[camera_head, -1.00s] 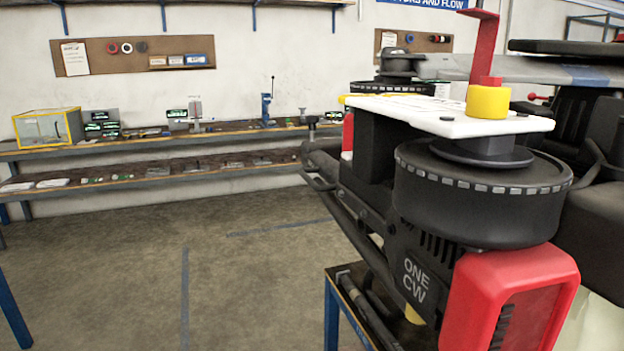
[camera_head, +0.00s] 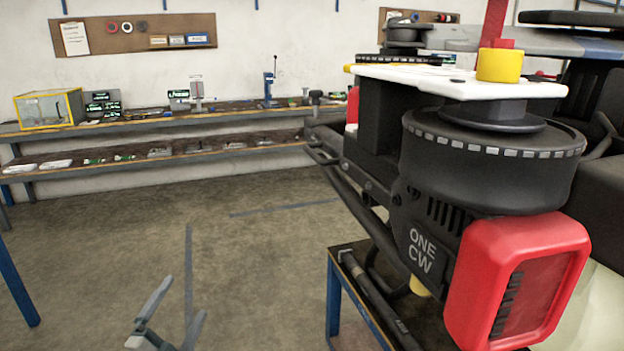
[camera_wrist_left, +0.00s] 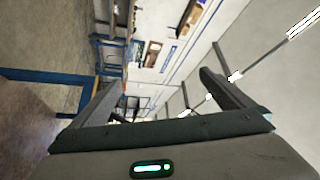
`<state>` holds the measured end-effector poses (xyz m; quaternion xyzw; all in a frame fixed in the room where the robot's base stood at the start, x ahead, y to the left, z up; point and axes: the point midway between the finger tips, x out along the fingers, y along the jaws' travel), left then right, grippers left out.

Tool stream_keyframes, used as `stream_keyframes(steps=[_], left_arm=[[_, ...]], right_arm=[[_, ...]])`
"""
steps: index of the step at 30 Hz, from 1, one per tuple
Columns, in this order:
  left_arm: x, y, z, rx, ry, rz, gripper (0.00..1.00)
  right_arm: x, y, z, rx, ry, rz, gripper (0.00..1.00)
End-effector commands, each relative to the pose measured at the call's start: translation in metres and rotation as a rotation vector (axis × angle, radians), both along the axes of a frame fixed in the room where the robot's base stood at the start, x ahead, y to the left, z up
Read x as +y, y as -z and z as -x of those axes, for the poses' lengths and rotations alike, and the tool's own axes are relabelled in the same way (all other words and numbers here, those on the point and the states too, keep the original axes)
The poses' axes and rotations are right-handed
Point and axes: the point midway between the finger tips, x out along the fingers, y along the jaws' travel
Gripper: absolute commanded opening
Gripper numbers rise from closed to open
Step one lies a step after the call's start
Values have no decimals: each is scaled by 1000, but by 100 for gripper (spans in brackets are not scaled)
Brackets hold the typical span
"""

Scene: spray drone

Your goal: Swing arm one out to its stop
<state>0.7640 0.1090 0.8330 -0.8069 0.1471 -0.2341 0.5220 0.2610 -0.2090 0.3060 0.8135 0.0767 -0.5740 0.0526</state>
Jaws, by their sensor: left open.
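Arm one of the drone, marked "ONE CW" (camera_head: 421,252), fills the right half of the head view. It carries a black round motor (camera_head: 490,165), a red end cap (camera_head: 520,278), a white plate (camera_head: 450,80) and a yellow collar (camera_head: 499,65) with a red upright piece in it. My left gripper (camera_head: 180,302) is at the bottom of the head view, left of the arm and apart from it. It is open and empty. In the left wrist view its two fingers (camera_wrist_left: 160,90) are spread, with only the room between them. My right gripper is not in view.
A blue-framed stand (camera_head: 338,310) with a dark top is below the arm. A long workbench (camera_head: 235,109) with instruments and a yellow-edged case (camera_head: 47,109) runs along the back wall. The floor (camera_head: 120,240) between is clear.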

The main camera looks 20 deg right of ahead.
Motion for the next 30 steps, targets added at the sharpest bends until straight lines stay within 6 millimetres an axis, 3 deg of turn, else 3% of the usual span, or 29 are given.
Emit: stream_keyframes(steps=[1,6,12,15,21,30], left_arm=[[-10,-43,-8,-110,37,-55,100],[-47,-161,-5,-460,154,-257,100],[-85,-269,25,-859,271,-515,100],[-100,-310,45,-1049,322,-654,100],[-119,-363,82,-1379,408,-927,100],[-124,-387,104,-1584,463,-1133,100]], right_arm=[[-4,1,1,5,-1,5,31],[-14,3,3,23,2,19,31],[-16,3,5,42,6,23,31],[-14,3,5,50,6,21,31],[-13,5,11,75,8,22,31],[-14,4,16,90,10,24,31]])
